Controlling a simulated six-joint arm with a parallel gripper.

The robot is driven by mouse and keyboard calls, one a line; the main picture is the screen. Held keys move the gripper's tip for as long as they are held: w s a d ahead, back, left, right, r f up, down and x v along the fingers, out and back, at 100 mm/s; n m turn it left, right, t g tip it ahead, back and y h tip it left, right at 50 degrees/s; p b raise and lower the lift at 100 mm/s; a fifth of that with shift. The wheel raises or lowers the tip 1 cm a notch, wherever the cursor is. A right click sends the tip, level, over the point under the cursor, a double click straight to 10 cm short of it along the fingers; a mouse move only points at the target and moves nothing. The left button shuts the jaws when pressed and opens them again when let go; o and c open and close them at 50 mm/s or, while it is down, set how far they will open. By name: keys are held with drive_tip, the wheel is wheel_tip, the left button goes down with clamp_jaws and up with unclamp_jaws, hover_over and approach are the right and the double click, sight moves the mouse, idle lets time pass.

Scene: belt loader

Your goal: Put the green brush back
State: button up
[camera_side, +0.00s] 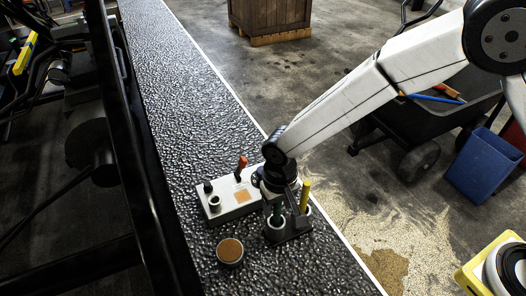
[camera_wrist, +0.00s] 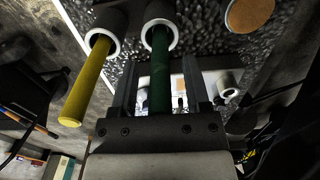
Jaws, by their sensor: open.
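The green brush (camera_side: 277,211) stands upright with its lower end in a white-rimmed cup (camera_side: 276,234) on the dark textured belt. In the wrist view the green handle (camera_wrist: 160,85) runs from its cup (camera_wrist: 160,29) down between the two fingers. My gripper (camera_side: 283,207) is open around the green handle, with a finger on each side and visible gaps in the wrist view. A yellow brush (camera_side: 304,196) stands in the neighbouring cup to the right; its handle (camera_wrist: 88,85) is left of my fingers in the wrist view. The brush heads are hidden in the cups.
A grey control box (camera_side: 229,205) with an orange-red lever (camera_side: 241,166) and a black knob stands just left of my gripper. A round brown-topped pot (camera_side: 230,251) is in front. A blue bin (camera_side: 482,166) and cart stand right. The belt behind is clear.

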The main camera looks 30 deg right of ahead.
wheel_tip(320, 180, up, 12)
drive_tip(key=shift+r, duration=0.1)
idle(0.5)
idle(0.5)
drive_tip(key=s+d+f+t, duration=0.1)
drive_tip(key=s+d, duration=0.2)
drive_tip(key=d, duration=0.5)
drive_tip(key=s+d, duration=0.3)
drive_tip(key=d, duration=0.6)
drive_tip(key=s+d+f+t, duration=0.1)
drive_tip(key=s+d, duration=0.2)
drive_tip(key=d, duration=0.5)
drive_tip(key=shift+s+d+f+t, duration=0.3)
drive_tip(key=shift+s+f, duration=0.05)
drive_tip(key=shift+s, duration=0.05)
